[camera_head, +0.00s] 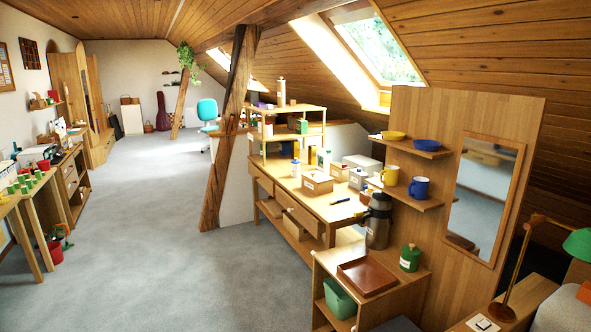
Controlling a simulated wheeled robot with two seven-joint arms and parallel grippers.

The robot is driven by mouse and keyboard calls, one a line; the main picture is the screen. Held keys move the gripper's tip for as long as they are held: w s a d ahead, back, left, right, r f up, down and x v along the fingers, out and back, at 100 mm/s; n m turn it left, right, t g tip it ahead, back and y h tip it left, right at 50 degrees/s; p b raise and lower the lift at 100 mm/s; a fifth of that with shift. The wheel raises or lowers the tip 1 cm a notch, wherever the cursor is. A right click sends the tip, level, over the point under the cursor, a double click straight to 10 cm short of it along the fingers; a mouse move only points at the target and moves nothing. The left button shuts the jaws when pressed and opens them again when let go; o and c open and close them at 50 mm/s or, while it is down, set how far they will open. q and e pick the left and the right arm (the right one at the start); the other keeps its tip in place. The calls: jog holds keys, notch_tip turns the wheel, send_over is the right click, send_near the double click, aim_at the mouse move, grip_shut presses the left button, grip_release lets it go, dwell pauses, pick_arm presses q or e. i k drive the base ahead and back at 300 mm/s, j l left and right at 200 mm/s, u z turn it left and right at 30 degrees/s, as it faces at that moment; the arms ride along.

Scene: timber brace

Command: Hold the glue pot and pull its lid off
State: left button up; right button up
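A small green pot (410,261) with a pale label and a knobbed green top stands on the low wooden cabinet at the lower right; it looks like the glue pot, but its label is too small to read. Its top sits on it. No gripper shows in the head view, and nothing is touching the pot.
A dark steel jug (377,221) stands behind the pot, and a brown tray (367,277) lies to its left. A shelf panel with yellow (390,175) and blue (419,188) mugs and a mirror (484,195) rises behind. The grey floor (150,240) at left is clear.

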aim_at(294, 167)
jog(key=i+j+u, duration=0.25)
jog(key=i, duration=0.65)
jog(key=i+u, duration=0.25)
jog(key=i, duration=1.45)
jog(key=i+z, duration=0.1)
jog(key=i, duration=0.7)
jog(key=j, duration=0.1)
